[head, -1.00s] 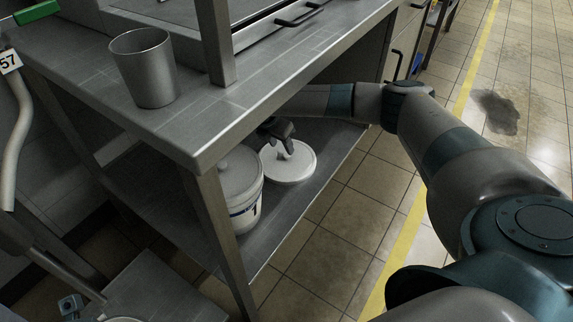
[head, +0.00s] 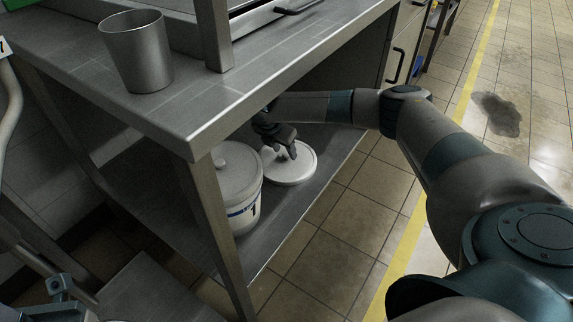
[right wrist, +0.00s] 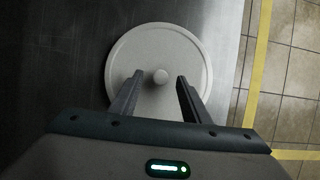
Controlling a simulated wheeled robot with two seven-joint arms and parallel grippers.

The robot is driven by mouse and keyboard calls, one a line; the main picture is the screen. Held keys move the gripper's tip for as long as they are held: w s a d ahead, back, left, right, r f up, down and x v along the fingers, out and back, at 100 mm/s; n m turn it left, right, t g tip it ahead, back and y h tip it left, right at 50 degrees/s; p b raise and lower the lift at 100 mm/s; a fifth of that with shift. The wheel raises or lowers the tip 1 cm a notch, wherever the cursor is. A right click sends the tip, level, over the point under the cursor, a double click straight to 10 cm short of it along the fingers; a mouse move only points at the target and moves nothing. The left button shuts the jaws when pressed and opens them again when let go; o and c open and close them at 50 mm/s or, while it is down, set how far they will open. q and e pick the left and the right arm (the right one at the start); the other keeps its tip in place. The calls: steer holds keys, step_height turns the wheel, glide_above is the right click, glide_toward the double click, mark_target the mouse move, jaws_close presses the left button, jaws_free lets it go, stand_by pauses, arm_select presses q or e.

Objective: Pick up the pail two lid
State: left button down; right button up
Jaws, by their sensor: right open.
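A round white lid (head: 301,172) with a small knob lies flat on the lower shelf, just right of a lidded white pail. The same lid (right wrist: 190,50) shows in the right wrist view, with its knob (right wrist: 161,76) near the middle. My right gripper (head: 287,153) reaches in over the lid from behind. In the right wrist view the gripper (right wrist: 158,77) is open, its two fingers apart on either side of the knob; contact is not visible. No marking on this lid can be read.
The lidded pail (head: 240,190) is marked 1. The steel lower shelf (head: 335,160) lies under a worktop (head: 195,110) with a front leg (head: 215,225). A steel beaker (head: 137,55) stands on top. Open tiled floor lies to the right.

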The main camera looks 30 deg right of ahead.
steer(key=shift+x, duration=0.85)
steer(key=shift+s, duration=0.1)
steer(key=shift+c, duration=0.4)
jaws_close()
steer(key=shift+r, duration=0.1)
